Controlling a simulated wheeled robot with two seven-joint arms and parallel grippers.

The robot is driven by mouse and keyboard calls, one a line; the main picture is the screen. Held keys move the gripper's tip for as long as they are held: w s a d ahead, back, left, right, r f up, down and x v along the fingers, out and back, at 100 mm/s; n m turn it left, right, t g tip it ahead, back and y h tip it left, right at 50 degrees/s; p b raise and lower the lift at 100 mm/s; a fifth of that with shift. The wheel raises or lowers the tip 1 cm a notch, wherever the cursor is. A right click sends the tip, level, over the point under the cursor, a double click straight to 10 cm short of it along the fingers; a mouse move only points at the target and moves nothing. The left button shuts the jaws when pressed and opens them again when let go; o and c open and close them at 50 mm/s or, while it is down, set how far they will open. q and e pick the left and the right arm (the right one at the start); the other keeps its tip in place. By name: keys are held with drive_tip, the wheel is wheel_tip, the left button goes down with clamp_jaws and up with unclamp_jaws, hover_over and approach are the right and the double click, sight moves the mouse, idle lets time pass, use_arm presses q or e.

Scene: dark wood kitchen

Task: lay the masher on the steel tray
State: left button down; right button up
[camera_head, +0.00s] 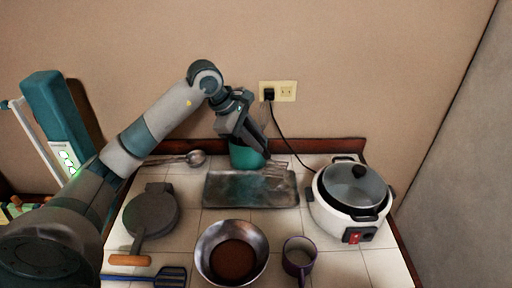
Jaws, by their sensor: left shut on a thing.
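The steel tray (230,192) lies flat on the tiled counter near the back wall, with its upper surface mostly bare. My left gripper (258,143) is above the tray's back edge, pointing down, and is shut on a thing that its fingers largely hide. A thin pale metal piece (276,168) shows just below the fingers, over the tray's back right part; it looks like the masher's head. Whether it touches the tray I cannot tell. My right gripper is not in view.
A teal cup or bowl (243,157) stands behind the tray, close to the gripper. A white cooker (330,218) is at right, a dark round pan (151,212) at left. A metal bowl (205,252), a mug (297,262), a blue spatula (170,274) and a ladle (195,158) surround the tray.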

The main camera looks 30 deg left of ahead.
use_arm(q)
drive_tip(key=shift+a+f, duration=0.15)
drive_tip(key=shift+f+p, duration=0.85)
drive_tip(key=shift+f, duration=1.15)
